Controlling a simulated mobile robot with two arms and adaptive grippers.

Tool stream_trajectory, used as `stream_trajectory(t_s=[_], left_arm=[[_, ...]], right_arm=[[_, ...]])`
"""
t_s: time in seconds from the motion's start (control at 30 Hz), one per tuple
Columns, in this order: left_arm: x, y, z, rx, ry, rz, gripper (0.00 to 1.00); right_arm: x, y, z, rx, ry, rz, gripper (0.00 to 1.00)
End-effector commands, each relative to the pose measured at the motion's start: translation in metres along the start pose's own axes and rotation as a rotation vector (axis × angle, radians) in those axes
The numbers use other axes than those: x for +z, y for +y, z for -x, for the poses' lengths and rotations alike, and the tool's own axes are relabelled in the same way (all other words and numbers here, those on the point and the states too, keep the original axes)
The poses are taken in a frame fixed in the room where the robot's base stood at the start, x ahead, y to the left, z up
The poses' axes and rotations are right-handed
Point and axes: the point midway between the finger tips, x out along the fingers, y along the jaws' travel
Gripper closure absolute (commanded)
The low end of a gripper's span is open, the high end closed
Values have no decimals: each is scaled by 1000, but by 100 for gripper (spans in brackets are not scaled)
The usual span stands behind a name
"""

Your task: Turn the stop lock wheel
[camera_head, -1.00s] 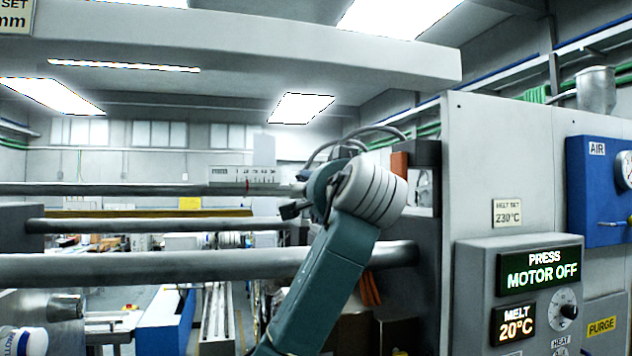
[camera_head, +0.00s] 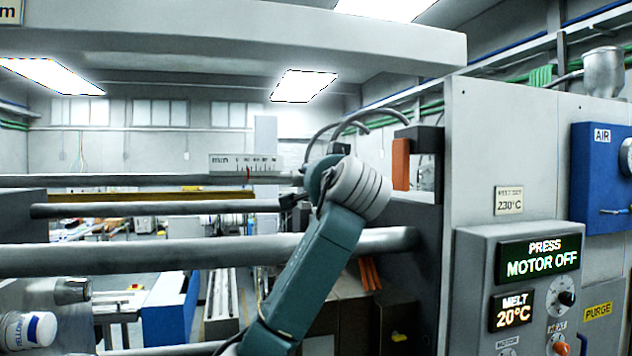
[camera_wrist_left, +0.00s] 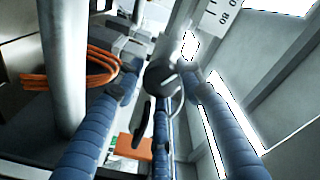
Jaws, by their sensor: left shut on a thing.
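The stop lock wheel (camera_wrist_left: 162,80) shows in the left wrist view as a dark round knob by a metal rod, between the blue padded fingers of my left gripper (camera_wrist_left: 155,80). The gripper is shut on it, though finger contact is hard to make out. In the head view my left gripper (camera_head: 292,200) is at the right end of the thin upper rod, just right of the white mm scale (camera_head: 243,165). My teal forearm and grey wrist rise from below and hide most of the wheel there. My right gripper is in neither view.
Thick horizontal bars (camera_head: 150,255) cross the head view at the left, behind my forearm. An orange block (camera_head: 401,165) and dark cables (camera_head: 350,122) are close to my wrist. The grey machine housing (camera_head: 480,130) with a control panel (camera_head: 478,285) stands to the right.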

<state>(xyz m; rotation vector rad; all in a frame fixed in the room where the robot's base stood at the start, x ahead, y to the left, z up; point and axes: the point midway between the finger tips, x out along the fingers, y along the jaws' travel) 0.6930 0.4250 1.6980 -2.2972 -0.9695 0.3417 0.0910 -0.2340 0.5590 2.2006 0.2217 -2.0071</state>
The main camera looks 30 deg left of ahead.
Motion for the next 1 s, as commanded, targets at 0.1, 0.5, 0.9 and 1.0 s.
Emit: stream_trajectory(t_s=[0.1,0.5,0.9,1.0], left_arm=[[1,1,0,1,-2,9,88],[4,6,0,-3,6,201,88],[4,7,0,-18,22,574,88],[4,8,0,-22,25,668,88]], right_arm=[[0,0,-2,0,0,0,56],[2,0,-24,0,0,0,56],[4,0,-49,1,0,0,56],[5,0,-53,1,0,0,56]])
